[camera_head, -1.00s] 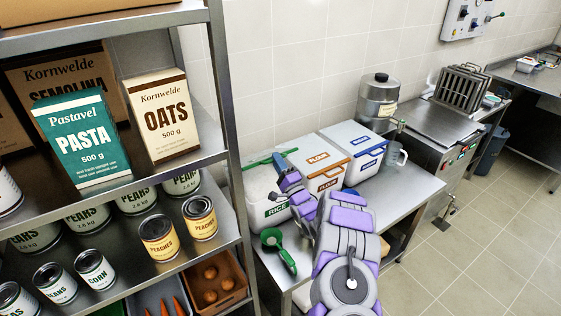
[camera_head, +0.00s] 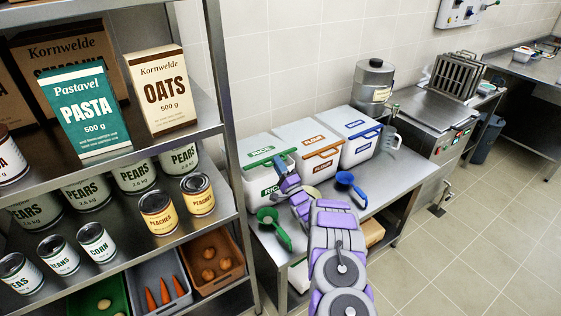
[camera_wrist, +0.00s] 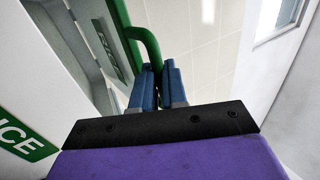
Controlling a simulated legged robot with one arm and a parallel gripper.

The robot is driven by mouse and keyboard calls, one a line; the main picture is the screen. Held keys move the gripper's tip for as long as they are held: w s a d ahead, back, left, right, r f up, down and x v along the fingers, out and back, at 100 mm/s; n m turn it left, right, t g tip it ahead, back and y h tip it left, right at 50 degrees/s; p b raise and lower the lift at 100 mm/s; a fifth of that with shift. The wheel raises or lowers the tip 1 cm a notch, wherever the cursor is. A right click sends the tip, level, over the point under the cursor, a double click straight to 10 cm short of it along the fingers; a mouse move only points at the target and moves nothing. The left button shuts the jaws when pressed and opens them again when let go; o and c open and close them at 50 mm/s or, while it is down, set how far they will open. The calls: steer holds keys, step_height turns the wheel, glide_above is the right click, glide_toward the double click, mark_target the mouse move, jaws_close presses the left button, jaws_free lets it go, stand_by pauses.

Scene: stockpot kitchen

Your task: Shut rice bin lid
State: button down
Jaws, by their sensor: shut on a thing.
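The rice bin (camera_head: 255,187) is the leftmost of three white bins on the steel table, with a green RICE label on its front. Its white lid (camera_head: 257,143) lies over the top, with the label on it facing up; I cannot tell whether it is fully seated. My gripper (camera_head: 281,164) is at the lid's front edge. In the wrist view my gripper's blue fingers (camera_wrist: 159,82) are shut on the green lid handle (camera_wrist: 145,42). The bin's front label (camera_wrist: 25,138) shows at left there. My gripper partly hides the handle in the head view.
A bin with orange trim (camera_head: 310,140) and one with blue trim (camera_head: 357,130) stand to the right. A green scoop (camera_head: 274,229) and a blue scoop (camera_head: 347,181) lie in front. A loaded steel shelf (camera_head: 228,150) stands close on the left.

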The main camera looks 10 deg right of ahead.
steer(key=shift+a+f, duration=0.4)
steer(key=shift+f, duration=0.2)
steer(key=c, duration=1.6)
jaws_free()
steer(key=shift+f, duration=0.15)
steer(key=shift+o, duration=0.8)
steer(key=shift+w+a+f, duration=0.1)
steer(key=shift+w+f, duration=0.1)
steer(key=shift+w, duration=0.1)
steer(key=shift+s+r, duration=0.1)
steer(key=shift+r, duration=0.05)
